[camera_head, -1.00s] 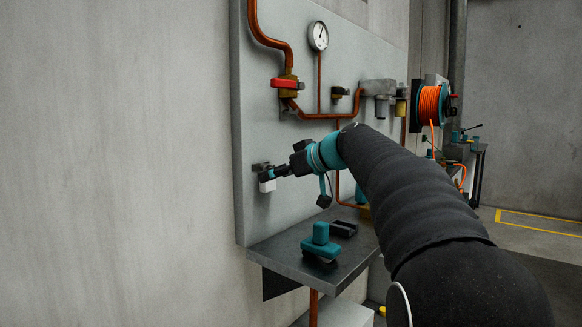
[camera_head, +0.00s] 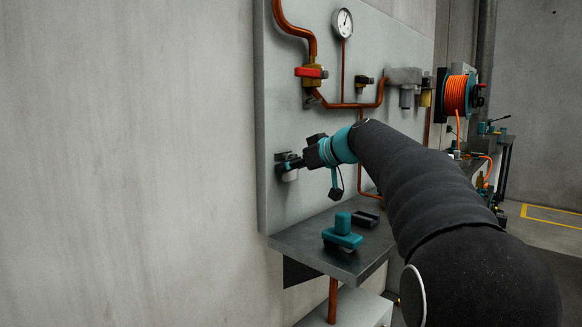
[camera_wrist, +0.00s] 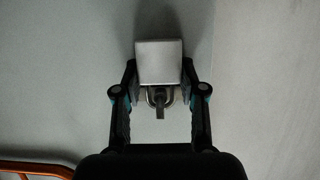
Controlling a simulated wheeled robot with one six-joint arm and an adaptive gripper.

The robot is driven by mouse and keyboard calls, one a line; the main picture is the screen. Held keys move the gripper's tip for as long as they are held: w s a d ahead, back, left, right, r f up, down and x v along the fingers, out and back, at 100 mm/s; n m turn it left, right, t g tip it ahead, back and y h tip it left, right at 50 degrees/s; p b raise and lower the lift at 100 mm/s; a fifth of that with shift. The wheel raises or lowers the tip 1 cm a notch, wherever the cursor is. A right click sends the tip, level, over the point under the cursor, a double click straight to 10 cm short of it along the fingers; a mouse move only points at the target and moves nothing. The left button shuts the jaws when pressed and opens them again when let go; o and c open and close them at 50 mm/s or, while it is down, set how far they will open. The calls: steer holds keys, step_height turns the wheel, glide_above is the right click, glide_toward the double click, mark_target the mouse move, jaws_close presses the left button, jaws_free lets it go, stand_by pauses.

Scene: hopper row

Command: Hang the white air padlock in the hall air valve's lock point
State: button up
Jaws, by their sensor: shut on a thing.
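The white padlock (camera_head: 290,176) hangs low on the grey wall panel, at a small dark holder (camera_head: 285,157). My gripper (camera_head: 287,165) is at the padlock. In the wrist view the padlock body (camera_wrist: 159,62) is a pale block between the two fingers of my gripper (camera_wrist: 159,75), which is shut on it. Its shackle (camera_wrist: 160,96) shows with a dark stub at it; I cannot tell whether the stub passes through. The valve with a red handle (camera_head: 311,72) is on orange piping higher on the panel. Its lock point is too small to make out.
A steel shelf (camera_head: 300,243) below my gripper carries a teal-and-black device (camera_head: 342,232) and a dark block (camera_head: 366,218). A gauge (camera_head: 342,23), a smaller black-handled valve (camera_head: 363,83) and an orange hose reel (camera_head: 456,96) are farther right. The bare wall at left is clear.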

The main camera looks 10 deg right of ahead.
jaws_close()
steer(key=shift+r, duration=0.15)
steer(key=shift+r, duration=0.5)
steer(key=shift+s+d+f+b, duration=0.1)
steer(key=shift+s+d+b, duration=0.4)
steer(key=shift+s, duration=0.15)
steer(key=shift+s+d+b, duration=0.4)
steer(key=shift+s+b, duration=0.1)
steer(key=shift+s, duration=0.1)
steer(key=shift+s+d+b, duration=0.6)
steer(key=shift+s+d, duration=0.05)
steer(key=shift+s, duration=0.2)
